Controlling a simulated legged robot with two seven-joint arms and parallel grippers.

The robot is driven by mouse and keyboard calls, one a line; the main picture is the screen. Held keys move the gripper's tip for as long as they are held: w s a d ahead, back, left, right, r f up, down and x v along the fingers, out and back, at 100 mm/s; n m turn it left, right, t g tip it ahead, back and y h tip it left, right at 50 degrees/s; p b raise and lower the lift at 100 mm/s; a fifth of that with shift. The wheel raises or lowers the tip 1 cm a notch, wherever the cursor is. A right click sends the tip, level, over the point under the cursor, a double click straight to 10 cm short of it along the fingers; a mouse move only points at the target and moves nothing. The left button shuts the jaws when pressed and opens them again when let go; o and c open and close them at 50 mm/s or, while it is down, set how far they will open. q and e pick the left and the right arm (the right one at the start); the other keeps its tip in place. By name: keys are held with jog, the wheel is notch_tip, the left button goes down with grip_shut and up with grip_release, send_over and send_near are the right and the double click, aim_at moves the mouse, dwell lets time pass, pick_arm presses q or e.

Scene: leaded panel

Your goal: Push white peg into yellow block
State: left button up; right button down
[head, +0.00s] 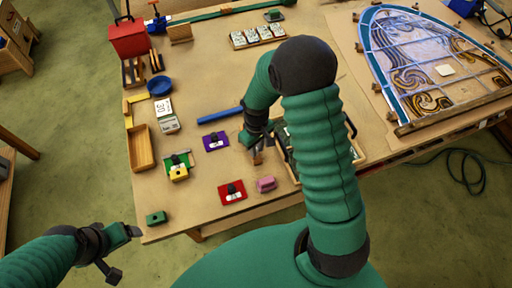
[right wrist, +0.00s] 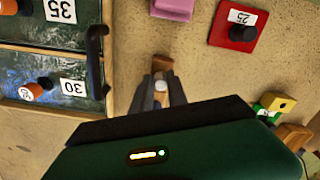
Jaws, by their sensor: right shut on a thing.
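The yellow block (head: 179,174) sits at the front of a green plate on the table's left part. In the right wrist view the yellow block (right wrist: 279,103) shows a dark hole, at the right. My right gripper (head: 257,154) is shut on a small piece with a pale round end, seemingly the white peg (right wrist: 160,85); the fingers hide most of it. A brown wooden piece (right wrist: 162,63) shows just beyond the fingertips. This gripper is apart from the yellow block, to its right in the head view. My left gripper (head: 123,253) is off the table's front-left corner, fingers apart and empty.
A red plate (head: 232,193), a pink block (head: 267,184), a purple plate (head: 214,141) and a green block (head: 156,217) lie around. A tray with a dark handle (right wrist: 97,60) stands beside my right gripper. Bare table lies between the plates.

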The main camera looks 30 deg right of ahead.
jog(key=shift+r+p, duration=0.65)
jog(key=shift+r, duration=0.15)
dwell(0.5)
jog(key=shift+r+p, duration=1.55)
jog(key=shift+r, duration=0.15)
jog(key=c, duration=1.9)
grip_release()
grip_shut()
